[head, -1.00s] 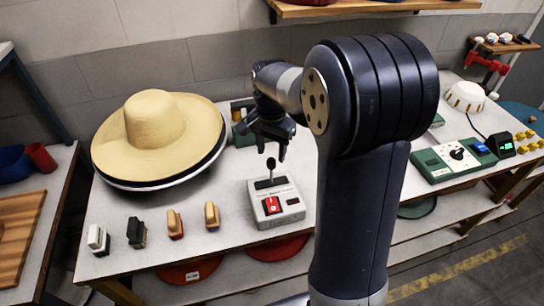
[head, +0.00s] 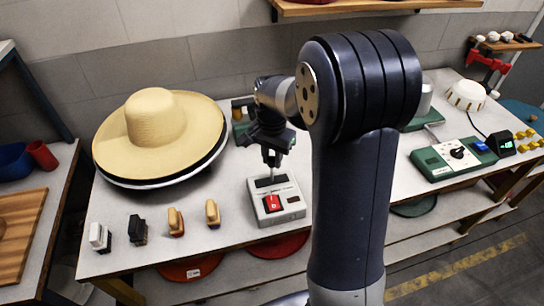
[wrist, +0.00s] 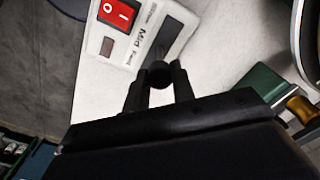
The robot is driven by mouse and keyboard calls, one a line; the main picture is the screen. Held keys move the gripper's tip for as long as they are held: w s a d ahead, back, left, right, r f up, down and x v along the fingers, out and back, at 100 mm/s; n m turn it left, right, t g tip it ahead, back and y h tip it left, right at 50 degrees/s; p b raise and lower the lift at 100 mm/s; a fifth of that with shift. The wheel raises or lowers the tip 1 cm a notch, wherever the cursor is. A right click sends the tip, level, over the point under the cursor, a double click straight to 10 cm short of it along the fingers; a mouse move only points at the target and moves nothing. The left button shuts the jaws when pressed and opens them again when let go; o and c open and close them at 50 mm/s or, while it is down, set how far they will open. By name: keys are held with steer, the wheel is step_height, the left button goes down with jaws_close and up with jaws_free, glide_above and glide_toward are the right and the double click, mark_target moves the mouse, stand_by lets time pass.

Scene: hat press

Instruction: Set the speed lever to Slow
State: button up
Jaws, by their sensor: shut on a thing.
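The grey control box (head: 277,213) with a red rocker switch (head: 272,203) stands on the table in the head view. My gripper (head: 271,164) is directly above its lever slot. In the wrist view the dark round knob of the speed lever (wrist: 160,74) sits between the two fingertips of my gripper (wrist: 158,82), which is shut on it. The box (wrist: 118,45) shows its slot and the label "Mid" beside it; the other labels are too small or hidden to read surely. In the head view my gripper hides the knob.
A straw hat (head: 157,122) on a round form is at the left. Several brushes (head: 138,231) stand along the front edge. A green panel with a dial (head: 453,157) is at the right.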

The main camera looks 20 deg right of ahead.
jaws_close()
steer(key=shift+a, duration=0.15)
steer(key=a+h+b, duration=0.1)
steer(key=a+h, duration=0.1)
steer(key=a+f+h+b, duration=0.1)
steer(key=a+h, duration=0.1)
steer(key=shift+a+f+h, duration=0.1)
steer(key=shift+a+h, duration=0.25)
steer(key=shift+h, duration=0.05)
steer(key=shift+a+f+b, duration=0.25)
steer(key=shift+a+b, duration=0.15)
steer(key=shift+a, duration=0.15)
steer(key=o, duration=0.6)
jaws_free()
steer(key=shift+a, duration=0.15)
steer(key=shift+o, duration=0.7)
steer(key=shift+r, duration=0.1)
